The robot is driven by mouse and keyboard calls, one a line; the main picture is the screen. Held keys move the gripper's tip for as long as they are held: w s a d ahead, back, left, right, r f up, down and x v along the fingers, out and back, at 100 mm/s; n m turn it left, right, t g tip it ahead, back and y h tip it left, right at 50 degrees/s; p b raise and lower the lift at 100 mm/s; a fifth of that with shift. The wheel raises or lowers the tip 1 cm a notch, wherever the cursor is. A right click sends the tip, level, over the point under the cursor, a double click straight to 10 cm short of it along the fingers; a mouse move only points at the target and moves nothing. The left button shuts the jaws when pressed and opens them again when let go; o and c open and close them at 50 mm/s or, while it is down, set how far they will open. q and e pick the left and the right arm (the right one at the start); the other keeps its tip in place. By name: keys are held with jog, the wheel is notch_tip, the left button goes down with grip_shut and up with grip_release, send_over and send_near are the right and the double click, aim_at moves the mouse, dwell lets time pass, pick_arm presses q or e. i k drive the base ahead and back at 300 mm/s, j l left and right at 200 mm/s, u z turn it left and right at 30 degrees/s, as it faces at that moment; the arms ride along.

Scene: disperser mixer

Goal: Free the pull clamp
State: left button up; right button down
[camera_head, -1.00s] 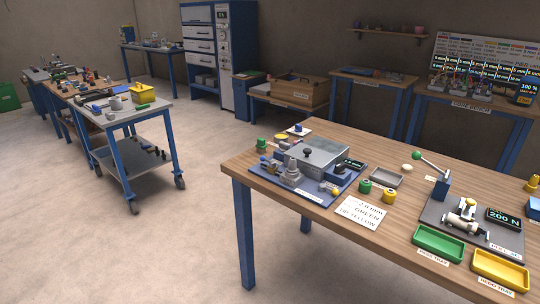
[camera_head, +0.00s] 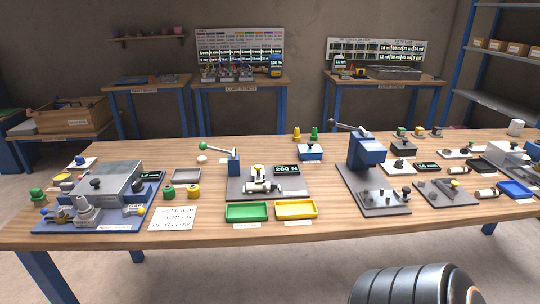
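A grey plate with a small silver clamp-like fixture (camera_head: 261,181) stands mid-table, left of the picture's centre. I take this fixture to be the pull clamp; its jaws are too small to tell open from shut. A blue block (camera_head: 234,163) with a lever ending in a green knob (camera_head: 203,146) stands at the plate's back left. The lever points left. A dark display (camera_head: 287,169) reading 200 N sits at its back right. Neither gripper is in view. A black ribbed rounded part at the bottom right looks like part of my arm.
A green tray (camera_head: 247,212) and a yellow tray (camera_head: 296,209) lie in front of the plate. A paper sign (camera_head: 173,219) and green and yellow spools lie to the left. A blue press (camera_head: 367,152) stands to the right. The table's front strip is mostly clear.

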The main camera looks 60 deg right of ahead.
aim_at(258, 174)
jog(key=l+z, duration=0.1)
jog(key=z, duration=0.35)
jog(key=k+l+z, duration=0.1)
jog(key=z, duration=0.3)
jog(key=l+z, duration=0.2)
jog(key=z, duration=0.25)
jog(key=l+z, duration=0.15)
jog(key=z, duration=0.25)
